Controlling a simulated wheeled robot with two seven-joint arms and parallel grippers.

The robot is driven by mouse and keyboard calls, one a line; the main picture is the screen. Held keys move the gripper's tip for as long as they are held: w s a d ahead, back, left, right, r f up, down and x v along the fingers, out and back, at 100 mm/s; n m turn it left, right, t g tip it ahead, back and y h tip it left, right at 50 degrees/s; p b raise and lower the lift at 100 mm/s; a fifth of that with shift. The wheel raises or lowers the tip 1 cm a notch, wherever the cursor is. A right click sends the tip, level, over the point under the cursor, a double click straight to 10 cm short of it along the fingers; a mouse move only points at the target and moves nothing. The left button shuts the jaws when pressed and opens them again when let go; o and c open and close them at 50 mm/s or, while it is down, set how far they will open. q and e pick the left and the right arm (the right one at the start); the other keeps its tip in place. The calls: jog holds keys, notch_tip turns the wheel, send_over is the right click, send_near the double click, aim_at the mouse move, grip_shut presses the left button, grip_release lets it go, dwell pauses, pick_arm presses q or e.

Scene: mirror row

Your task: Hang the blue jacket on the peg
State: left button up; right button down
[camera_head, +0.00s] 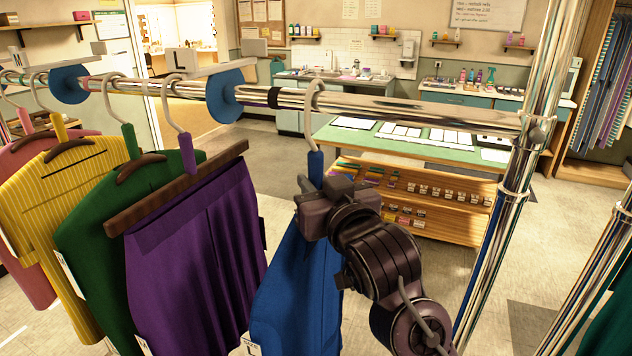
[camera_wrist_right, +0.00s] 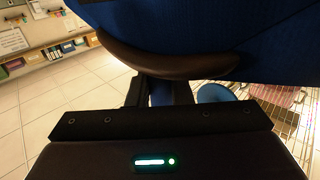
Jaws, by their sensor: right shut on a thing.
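The blue jacket (camera_head: 290,290) hangs below a chrome rail (camera_head: 400,108), right of a purple garment. Its hanger has a blue neck (camera_head: 315,165) and a grey hook (camera_head: 309,100). The hook's top looks looped over the rail; I cannot tell whether its weight rests there. My right gripper (camera_head: 325,195) is shut on the hanger's neck. In the right wrist view the neck (camera_wrist_right: 160,93) is between the fingers, below the brown hanger bar (camera_wrist_right: 165,62) and the blue cloth (camera_wrist_right: 190,25). I cannot make out a peg apart from the rail. My left gripper is not in view.
Purple (camera_head: 195,265), green (camera_head: 95,250), yellow (camera_head: 50,195) and pink garments crowd the rail's left part. Blue size discs (camera_head: 226,96) sit on it. A chrome upright (camera_head: 510,200) stands at its right end. The rail between hook and upright is bare. A green-topped table (camera_head: 400,143) stands behind.

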jog(key=c, duration=0.6)
grip_release()
jog(key=shift+s, duration=0.15)
jog(key=shift+b+v, duration=0.35)
jog(key=shift+v, duration=2.45)
jog(key=b+v, duration=0.6)
jog(key=b, duration=0.6)
jog(key=shift+d+f, duration=0.1)
